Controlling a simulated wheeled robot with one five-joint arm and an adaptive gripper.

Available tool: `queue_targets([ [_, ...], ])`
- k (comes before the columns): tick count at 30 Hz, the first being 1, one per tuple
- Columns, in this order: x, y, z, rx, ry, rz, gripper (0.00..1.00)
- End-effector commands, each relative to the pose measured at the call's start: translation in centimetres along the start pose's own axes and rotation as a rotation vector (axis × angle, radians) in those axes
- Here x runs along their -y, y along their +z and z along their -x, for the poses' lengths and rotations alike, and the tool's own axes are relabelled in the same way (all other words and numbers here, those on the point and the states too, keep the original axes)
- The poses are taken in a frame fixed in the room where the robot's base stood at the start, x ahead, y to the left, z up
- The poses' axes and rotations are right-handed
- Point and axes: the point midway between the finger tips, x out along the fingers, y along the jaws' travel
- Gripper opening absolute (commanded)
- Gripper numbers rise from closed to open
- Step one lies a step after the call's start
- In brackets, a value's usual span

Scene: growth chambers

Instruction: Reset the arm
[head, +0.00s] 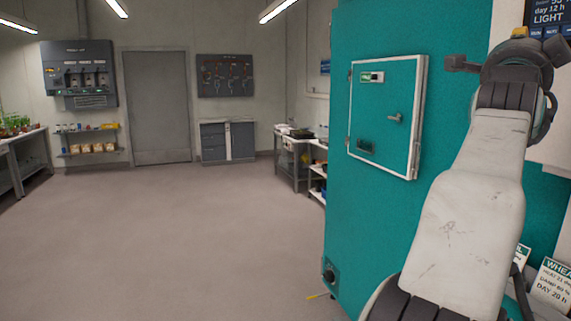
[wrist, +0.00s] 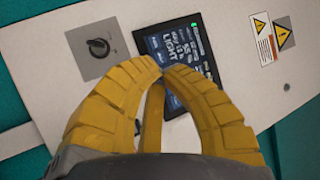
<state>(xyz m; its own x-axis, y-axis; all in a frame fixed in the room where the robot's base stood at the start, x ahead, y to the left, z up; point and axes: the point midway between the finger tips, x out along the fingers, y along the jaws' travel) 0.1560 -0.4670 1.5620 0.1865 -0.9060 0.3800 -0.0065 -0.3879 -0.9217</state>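My arm (head: 470,205) rises on the right of the head view, with a bend at the top in front of the teal growth chamber (head: 385,210). The fingers of my gripper do not show clearly there. In the wrist view, the yellow fingers of my gripper (wrist: 162,70) curve together, and their tips meet. Another yellow finger shows between them. I see nothing held. Behind the fingers is a pale panel with a dark screen (wrist: 187,50) reading LIGHT and a black knob (wrist: 98,47). The fingers overlap the screen's edge; I cannot tell whether they touch it.
The chamber's white-framed door (head: 387,115) is shut. A small yellow item (head: 318,296) lies on the floor by the chamber's base. Benches (head: 300,150) stand behind it. Cards (head: 553,284) stand at lower right beside my arm. The floor to the left is clear.

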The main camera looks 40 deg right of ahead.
Motion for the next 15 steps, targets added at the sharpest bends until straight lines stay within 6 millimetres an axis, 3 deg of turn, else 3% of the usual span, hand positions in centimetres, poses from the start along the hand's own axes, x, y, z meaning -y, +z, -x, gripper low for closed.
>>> queue_targets([
  [5, -9.1, 0.8, 0.5, 0.075, 0.262, 0.383, 0.0],
  [8, -15.4, 1.3, 2.0, 0.175, 0.431, 0.593, 0.0],
  [11, -21.6, 1.8, 4.8, 0.315, 0.59, 0.782, 0.0],
  [15, -28.8, 2.7, 10.7, 0.562, 0.777, 0.994, 0.0],
])
